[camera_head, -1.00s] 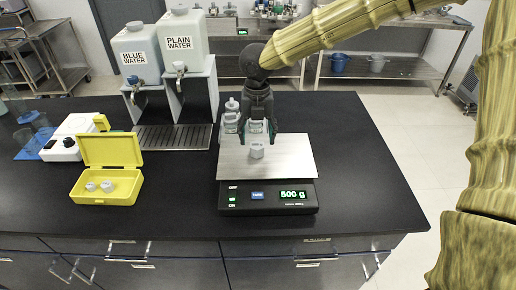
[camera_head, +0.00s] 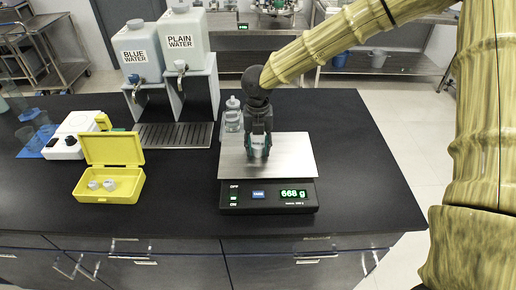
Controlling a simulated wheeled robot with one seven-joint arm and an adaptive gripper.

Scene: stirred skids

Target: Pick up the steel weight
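The steel weight (camera_head: 258,153) stands on the metal pan of the scale (camera_head: 292,160), mostly covered by my gripper. My gripper (camera_head: 259,156) points straight down over the pan. Its two fingers are on either side of the weight and look closed in against it. The fine contact is too small to see clearly. The scale's green display (camera_head: 294,193) reads 668 g.
A clear bottle (camera_head: 233,118) stands just behind the pan on the left. An open yellow case (camera_head: 108,188) with small weights (camera_head: 109,185) lies to the left. Two water dispensers (camera_head: 190,45) stand behind. The black counter (camera_head: 365,180) is clear on the right.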

